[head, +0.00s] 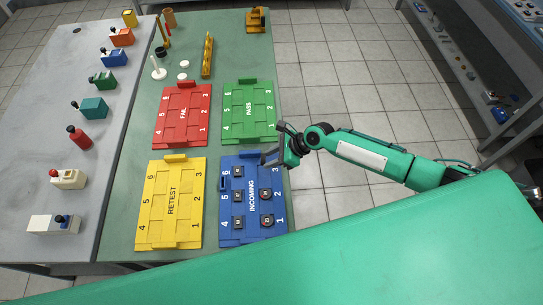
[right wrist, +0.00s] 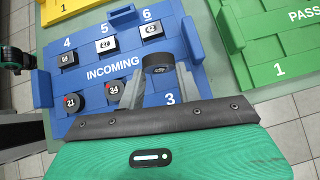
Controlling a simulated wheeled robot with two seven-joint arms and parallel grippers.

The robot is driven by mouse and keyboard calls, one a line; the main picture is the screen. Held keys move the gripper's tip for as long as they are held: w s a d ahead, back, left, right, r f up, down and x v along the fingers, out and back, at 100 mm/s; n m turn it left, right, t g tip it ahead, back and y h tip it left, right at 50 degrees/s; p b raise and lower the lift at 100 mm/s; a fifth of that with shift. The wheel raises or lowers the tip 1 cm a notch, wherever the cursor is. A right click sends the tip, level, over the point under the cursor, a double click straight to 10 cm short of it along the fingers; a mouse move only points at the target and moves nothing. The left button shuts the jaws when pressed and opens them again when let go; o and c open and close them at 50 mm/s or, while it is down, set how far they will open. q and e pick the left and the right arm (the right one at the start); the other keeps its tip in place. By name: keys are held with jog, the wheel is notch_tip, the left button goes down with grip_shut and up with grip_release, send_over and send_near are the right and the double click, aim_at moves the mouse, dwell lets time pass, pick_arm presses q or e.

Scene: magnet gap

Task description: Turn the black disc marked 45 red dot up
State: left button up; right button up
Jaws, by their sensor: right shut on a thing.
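My right gripper (head: 268,158) is at the top right corner of the blue INCOMING tray (head: 252,236). In the right wrist view its two fingers (right wrist: 161,84) are shut on a black disc (right wrist: 157,63) above the tray by slot 3. The disc's dark rim faces the camera, with a pale mark I cannot read. I see no red dot on it. A black disc marked 21 (right wrist: 72,102) and one marked 34 (right wrist: 114,90) lie in the tray, each with a red dot showing. My left gripper is out of view.
Several black pieces with white labels, such as one in slot 5 (right wrist: 106,44), sit in the tray's other row. Yellow RETEST (head: 150,215), red FAIL (head: 163,130) and green PASS (head: 232,124) trays stand around it. Their compartments look empty.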

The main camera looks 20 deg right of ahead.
jog(key=shift+f, duration=0.1)
jog(key=shift+f+b, duration=1.25)
jog(key=shift+f, duration=1.45)
jog(key=shift+f, duration=0.15)
jog(key=o, duration=1)
jog(key=c, duration=0.5)
